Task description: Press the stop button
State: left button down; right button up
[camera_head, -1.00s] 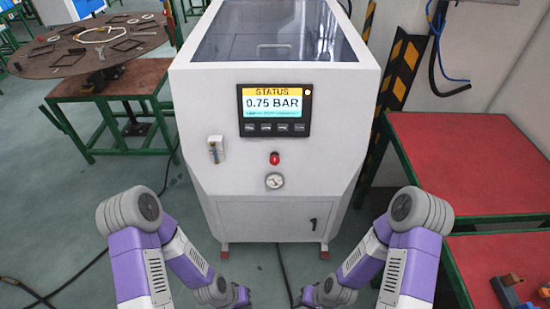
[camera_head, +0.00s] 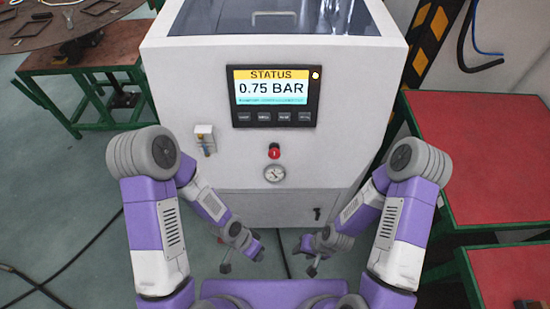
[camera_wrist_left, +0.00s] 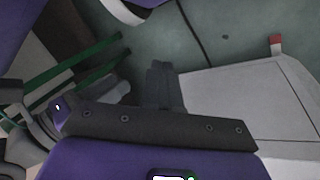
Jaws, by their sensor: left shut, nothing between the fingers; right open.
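The white generator cabinet (camera_head: 350,100) stands ahead with a dark status panel (camera_head: 276,96) reading 0.75 BAR. A row of several small dark buttons (camera_head: 274,117) runs under the screen; their labels are too small to read surely. My right gripper (camera_head: 311,270) is low on the right, open and touching nothing visible.
A small switch box (camera_head: 205,139) is on the cabinet's left front. A green-framed red table (camera_head: 480,160) stands at the right, and a work table (camera_head: 85,60) at the left. Dark cables (camera_head: 75,260) lie on the floor. The space before the panel is clear.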

pick_arm(q)
jog(key=w+a+r+m+t+y+b, duration=0.1)
jog(key=w+r+m+t+y+b, duration=0.45)
jog(key=m, duration=1.45)
jog(key=w+d+r+m+t, duration=0.3)
jog(key=w+r+m+t, duration=0.1)
jog(key=r, duration=0.3)
jog(key=w+d+r+m+t+h, duration=0.1)
jog(key=w+d+r+m+t, duration=0.3)
jog(key=r, duration=0.4)
jog(key=shift+w+t, duration=0.15)
jog(key=shift+t, duration=0.4)
jog(key=shift+d+r, duration=0.1)
